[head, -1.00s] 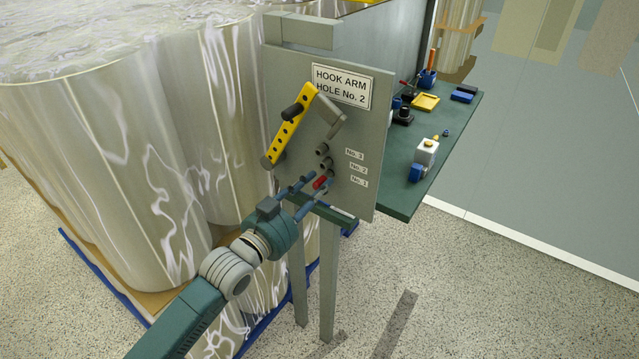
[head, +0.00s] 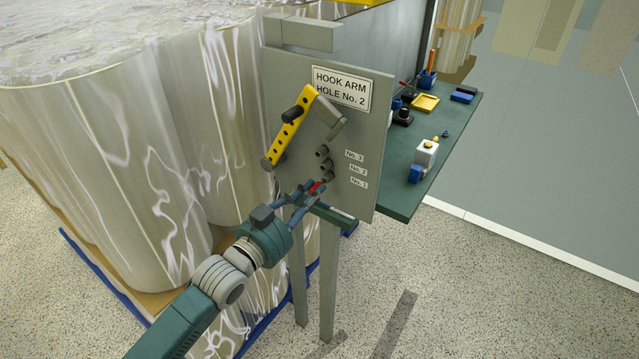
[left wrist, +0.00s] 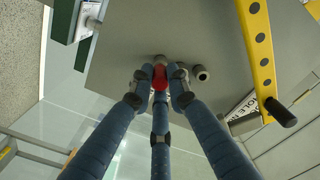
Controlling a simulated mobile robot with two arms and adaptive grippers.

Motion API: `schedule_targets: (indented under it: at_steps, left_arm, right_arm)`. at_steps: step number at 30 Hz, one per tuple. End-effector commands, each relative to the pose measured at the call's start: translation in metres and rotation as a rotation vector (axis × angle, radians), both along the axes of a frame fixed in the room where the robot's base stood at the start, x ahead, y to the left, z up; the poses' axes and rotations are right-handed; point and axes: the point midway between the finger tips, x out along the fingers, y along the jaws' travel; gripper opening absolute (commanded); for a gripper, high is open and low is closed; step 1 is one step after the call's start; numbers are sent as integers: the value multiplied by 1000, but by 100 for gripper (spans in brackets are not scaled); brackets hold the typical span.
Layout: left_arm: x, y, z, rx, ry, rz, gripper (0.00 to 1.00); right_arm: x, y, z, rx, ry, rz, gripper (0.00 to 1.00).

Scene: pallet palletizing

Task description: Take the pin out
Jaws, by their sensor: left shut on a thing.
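The red pin (head: 315,187) sits at the lowest bushing (head: 328,176) of the grey upright panel (head: 360,120), beside the label "No. 1". Its red end also shows in the left wrist view (left wrist: 159,78). My left gripper (head: 312,191) is shut on the pin, with its blue fingers pressed around it in the left wrist view (left wrist: 160,83). How far the pin reaches into the bushing is hidden. Two more bushings sit above it, by "No. 2" and "No. 3". My right gripper is not in view.
Large wrapped rolls (head: 90,150) stand close on the left. A green table (head: 440,150) with small items is behind the panel.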

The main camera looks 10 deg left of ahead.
Motion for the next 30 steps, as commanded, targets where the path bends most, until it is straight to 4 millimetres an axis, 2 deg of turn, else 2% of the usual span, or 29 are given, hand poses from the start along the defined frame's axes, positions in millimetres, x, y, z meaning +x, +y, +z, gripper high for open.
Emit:
schedule_targets:
  at_steps: [21, 30]
  left_arm:
    - [-34, 12, 1, -1, 0, 0, 0]
    - [-40, 14, 1, -1, -2, 0, 0]
  right_arm:
    - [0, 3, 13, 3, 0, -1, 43]
    - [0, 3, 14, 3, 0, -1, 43]
